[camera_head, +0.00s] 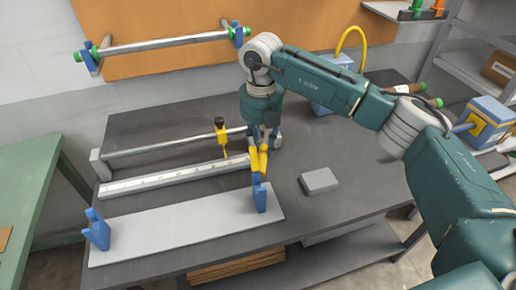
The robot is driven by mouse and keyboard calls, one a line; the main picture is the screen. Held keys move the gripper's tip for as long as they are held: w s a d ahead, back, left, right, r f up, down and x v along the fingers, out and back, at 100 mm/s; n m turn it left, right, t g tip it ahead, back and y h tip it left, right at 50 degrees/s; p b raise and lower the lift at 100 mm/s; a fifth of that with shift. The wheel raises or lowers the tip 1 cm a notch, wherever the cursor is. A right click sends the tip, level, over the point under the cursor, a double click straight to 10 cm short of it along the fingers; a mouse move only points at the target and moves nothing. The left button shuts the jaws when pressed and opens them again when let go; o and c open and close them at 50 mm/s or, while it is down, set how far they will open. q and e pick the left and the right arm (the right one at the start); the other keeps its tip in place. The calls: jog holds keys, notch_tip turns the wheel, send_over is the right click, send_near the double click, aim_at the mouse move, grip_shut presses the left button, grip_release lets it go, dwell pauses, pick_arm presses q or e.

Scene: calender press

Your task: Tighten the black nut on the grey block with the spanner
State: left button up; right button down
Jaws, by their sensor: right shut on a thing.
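My right gripper (259,160) is over the middle of the dark workbench, pointing down, with its yellow fingers close together. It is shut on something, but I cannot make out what. The fingertips sit right at the top of a blue bracket (260,197) on the right end of a pale plate. Whether they touch it I cannot tell. A small grey block (319,181) lies on the bench, right of the gripper and apart from it. I can make out no black nut on it. I cannot identify a spanner. My left gripper is not in view.
A second blue bracket (97,231) stands on the left end of the pale plate (180,232). Behind are a ruled bar (165,178) and a rod with a yellow, black-topped clamp (221,133). A roller (165,43) hangs on the orange board. The bench right of the block is clear.

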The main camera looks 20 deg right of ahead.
jog(key=shift+w+d+r, duration=0.15)
